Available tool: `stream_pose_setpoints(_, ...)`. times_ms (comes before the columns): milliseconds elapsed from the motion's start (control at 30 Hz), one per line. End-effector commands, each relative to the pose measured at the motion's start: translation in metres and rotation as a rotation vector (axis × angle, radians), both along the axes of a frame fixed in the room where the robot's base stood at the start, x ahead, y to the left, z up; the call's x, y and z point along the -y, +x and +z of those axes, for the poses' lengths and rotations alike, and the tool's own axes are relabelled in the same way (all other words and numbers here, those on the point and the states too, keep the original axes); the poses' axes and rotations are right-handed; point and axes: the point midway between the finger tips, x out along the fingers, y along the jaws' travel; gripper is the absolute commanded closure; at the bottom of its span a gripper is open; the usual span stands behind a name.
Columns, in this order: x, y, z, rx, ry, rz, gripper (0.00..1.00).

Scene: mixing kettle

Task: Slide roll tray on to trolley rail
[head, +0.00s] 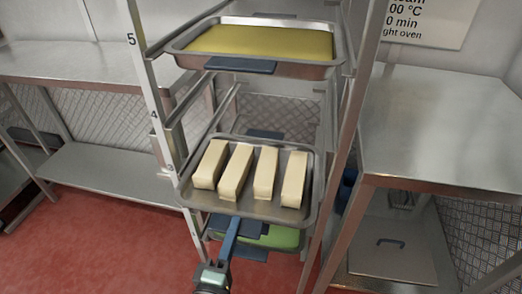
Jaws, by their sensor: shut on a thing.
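The roll tray (260,211) is a grey metal tray with several long pale dough pieces (238,170) in a row. It is at the trolley (150,90) near the rail marked 3. Its back part is between the uprights and its front part sticks out towards me. It looks slightly turned. Whether its edges rest on the rails is hard to tell. The fingertips are small and partly hidden.
A tray of yellow content (260,42) sits above, near mark 5. A tray with green content (270,237) sits below. Steel tables stand left (70,62) and right (440,125) of the trolley. Red floor (110,235) is clear at front left.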

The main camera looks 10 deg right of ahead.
Motion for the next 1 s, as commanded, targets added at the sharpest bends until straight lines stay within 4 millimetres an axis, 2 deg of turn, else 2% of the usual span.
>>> stream_pose_setpoints(167, -0.0004, 0.0002, 0.0017, 0.003, -0.001, 0.001, 1.00)
stream_pose_setpoints(200, -0.0004, 0.0003, 0.0017, 0.003, 0.000, 0.001, 0.85)
stream_pose_setpoints(367, -0.0003, 0.0003, 0.0011, 0.002, 0.000, 0.001, 0.56)
stream_pose_setpoints(567, -0.0001, 0.0003, 0.0005, 0.001, 0.000, 0.000, 0.55)
stream_pose_setpoints(600, 0.0000, -0.0009, -0.0048, -0.010, 0.002, 0.000, 0.52)
stream_pose_setpoints(733, 0.0000, -0.0006, -0.0035, -0.007, 0.002, 0.000, 0.28)
stream_pose_setpoints(767, 0.0000, -0.0005, -0.0031, -0.006, 0.002, 0.000, 0.25)
stream_pose_setpoints(1000, 0.0000, -0.0001, -0.0013, -0.003, 0.001, 0.000, 0.25)
